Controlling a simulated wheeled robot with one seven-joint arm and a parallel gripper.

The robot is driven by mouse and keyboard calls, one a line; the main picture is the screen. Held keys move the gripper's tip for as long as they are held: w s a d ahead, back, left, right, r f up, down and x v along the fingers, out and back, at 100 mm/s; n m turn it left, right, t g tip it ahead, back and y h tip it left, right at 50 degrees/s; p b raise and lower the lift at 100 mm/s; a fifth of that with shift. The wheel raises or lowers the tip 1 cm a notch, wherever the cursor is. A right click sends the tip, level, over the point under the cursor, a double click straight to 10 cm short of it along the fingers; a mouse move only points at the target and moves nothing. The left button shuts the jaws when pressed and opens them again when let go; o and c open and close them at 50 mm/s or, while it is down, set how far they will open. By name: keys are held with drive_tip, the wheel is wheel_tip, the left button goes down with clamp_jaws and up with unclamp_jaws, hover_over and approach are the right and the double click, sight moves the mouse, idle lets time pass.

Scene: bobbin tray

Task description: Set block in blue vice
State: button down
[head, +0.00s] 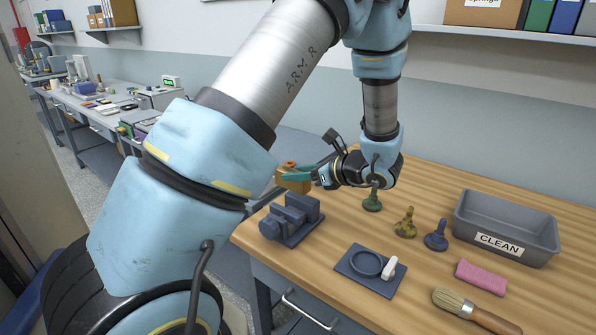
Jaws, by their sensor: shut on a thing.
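My gripper (304,176) is shut on a small wooden-brown block (294,186) with an orange top, near the table's left edge. The teal fingers cover part of the block. The dark blue vice (290,220) stands on the table's front left corner, just below the block in the picture. The block is apart from the vice and appears to be held above the table, up and behind the vice. I cannot tell the exact height, and the gap between the vice jaws is hard to make out.
A dark blue plate (352,262) with a round recess and white handle lies right of the vice. Green (371,202), olive (405,224) and blue (436,236) pieces stand behind it. A grey CLEAN bin (545,238), pink sponge (481,276) and brush (455,303) are at right.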

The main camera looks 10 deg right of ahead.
sight(297, 200)
drive_tip(key=shift+f+b, duration=2.75)
drive_tip(key=shift+f, duration=1.1)
drive_tip(key=shift+c, duration=1.8)
unclamp_jaws()
drive_tip(key=shift+f, duration=0.15)
